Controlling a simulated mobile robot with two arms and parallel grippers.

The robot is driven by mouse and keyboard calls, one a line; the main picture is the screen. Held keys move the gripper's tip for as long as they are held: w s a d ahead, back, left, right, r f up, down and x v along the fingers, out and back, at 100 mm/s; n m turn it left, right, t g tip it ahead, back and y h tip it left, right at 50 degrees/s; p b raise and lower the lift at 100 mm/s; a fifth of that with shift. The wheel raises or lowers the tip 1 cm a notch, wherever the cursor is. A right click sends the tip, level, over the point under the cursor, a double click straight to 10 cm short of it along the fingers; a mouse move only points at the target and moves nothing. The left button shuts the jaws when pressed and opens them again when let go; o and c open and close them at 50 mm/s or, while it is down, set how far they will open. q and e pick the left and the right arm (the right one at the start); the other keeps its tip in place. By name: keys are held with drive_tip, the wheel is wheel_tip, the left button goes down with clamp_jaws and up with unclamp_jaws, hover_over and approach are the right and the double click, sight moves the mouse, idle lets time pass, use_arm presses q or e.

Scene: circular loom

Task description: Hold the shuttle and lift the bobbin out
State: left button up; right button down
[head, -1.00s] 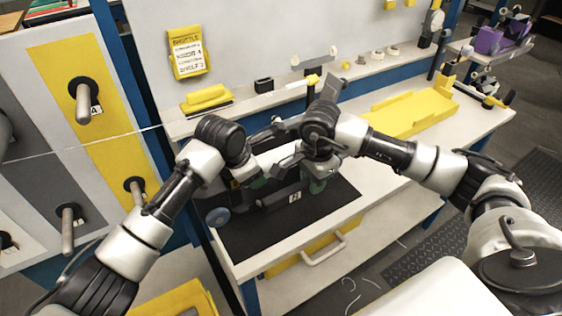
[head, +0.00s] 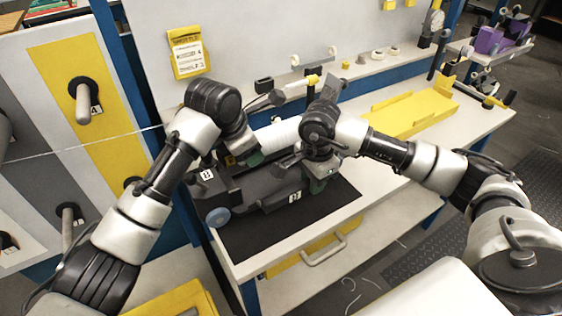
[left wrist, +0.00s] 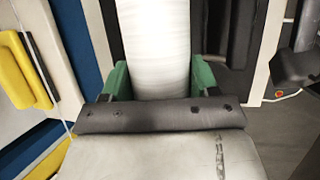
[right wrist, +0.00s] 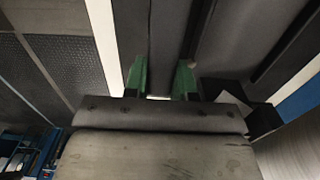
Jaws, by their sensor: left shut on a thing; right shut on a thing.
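The white bobbin (head: 281,135) is above and behind the dark shuttle (head: 258,187) in the head view. My left gripper (head: 254,156) is shut on the bobbin near its left end; the left wrist view shows the white bobbin (left wrist: 157,45) between its green fingers. The shuttle lies on the black mat (head: 245,240), with a blue round part at its left end. My right gripper (head: 318,184) is shut on the shuttle toward its right end. The right wrist view shows the dark shuttle (right wrist: 162,45) between the green fingers. My right wrist hides the bobbin's right end.
A yellow tray (head: 415,110) lies on the bench at the right. A panel with pegs (head: 83,105) stands at the left. The mat's front part is bare.

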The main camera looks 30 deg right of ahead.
use_arm(q)
drive_tip(key=shift+r, duration=2)
use_arm(e)
drive_tip(key=shift+s+f, duration=0.15)
drive_tip(key=shift+f, duration=0.1)
drive_tip(key=c, duration=1.4)
unclamp_jaws()
use_arm(q)
drive_tip(key=shift+w+d+f, duration=0.1)
drive_tip(key=shift+w+f, duration=0.05)
drive_tip(key=shift+w, duration=0.1)
use_arm(e)
drive_tip(key=o, duration=0.6)
drive_tip(key=shift+w, duration=0.3)
drive_tip(key=shift+c, duration=0.2)
use_arm(q)
drive_tip(key=shift+s, duration=0.15)
use_arm(e)
drive_tip(key=shift+s+r, duration=0.1)
drive_tip(key=shift+r, duration=0.15)
wheel_tip(320, 180, up, 12)
drive_tip(key=shift+f, duration=0.2)
